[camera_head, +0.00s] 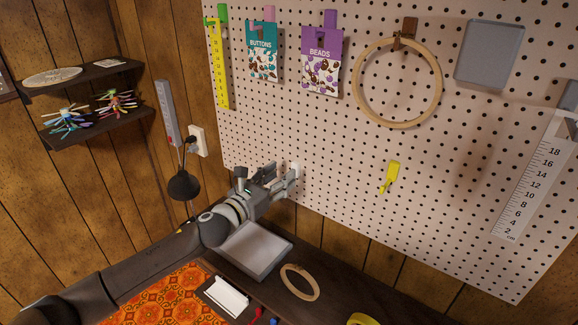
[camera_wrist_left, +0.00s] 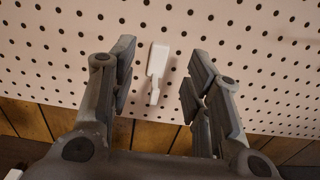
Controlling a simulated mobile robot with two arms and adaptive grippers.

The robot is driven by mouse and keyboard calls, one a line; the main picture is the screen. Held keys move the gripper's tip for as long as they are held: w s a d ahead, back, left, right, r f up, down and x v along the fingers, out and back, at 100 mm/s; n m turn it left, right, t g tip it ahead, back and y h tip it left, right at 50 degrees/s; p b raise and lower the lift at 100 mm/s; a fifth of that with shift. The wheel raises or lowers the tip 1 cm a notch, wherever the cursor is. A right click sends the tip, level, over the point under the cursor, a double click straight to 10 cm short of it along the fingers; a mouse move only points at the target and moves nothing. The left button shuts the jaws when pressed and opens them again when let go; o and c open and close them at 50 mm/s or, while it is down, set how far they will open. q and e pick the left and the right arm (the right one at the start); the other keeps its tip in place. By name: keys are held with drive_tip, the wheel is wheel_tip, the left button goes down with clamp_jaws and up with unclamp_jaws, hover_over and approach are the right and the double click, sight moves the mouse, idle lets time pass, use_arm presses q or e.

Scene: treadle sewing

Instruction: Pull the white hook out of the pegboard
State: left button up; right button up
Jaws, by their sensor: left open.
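The white hook (camera_wrist_left: 156,66) is on the pegboard (camera_wrist_left: 226,20), upright, in the left wrist view. It shows between the two fingers of my left gripper (camera_wrist_left: 157,85), a little nearer the left finger, with gaps on both sides. My left gripper is open and faces the board near its lower left part in the head view (camera_head: 283,178). There a small white part of the hook (camera_head: 295,169) shows by the fingertips; the rest is hidden behind them. My right gripper is not in view.
Nearby on the board hang a yellow hook (camera_head: 391,177), a yellow ruler (camera_head: 217,65) and a wooden hoop (camera_head: 357,106). Below the gripper, a grey-white tray (camera_head: 256,250) and a small hoop (camera_head: 289,287) lie on the dark table.

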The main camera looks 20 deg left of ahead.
sight(294, 166)
use_arm(q)
drive_tip(key=shift+p+x, duration=0.5)
drive_tip(key=shift+x, duration=2.3)
drive_tip(key=shift+s, duration=0.1)
drive_tip(key=shift+c, duration=0.2)
clamp_jaws()
drive_tip(key=shift+s+f, duration=0.1)
drive_tip(key=shift+s, duration=0.2)
drive_tip(key=shift+s+a, duration=0.3)
drive_tip(key=shift+s, duration=0.15)
drive_tip(key=shift+s+a, duration=0.1)
drive_tip(key=shift+s, duration=0.35)
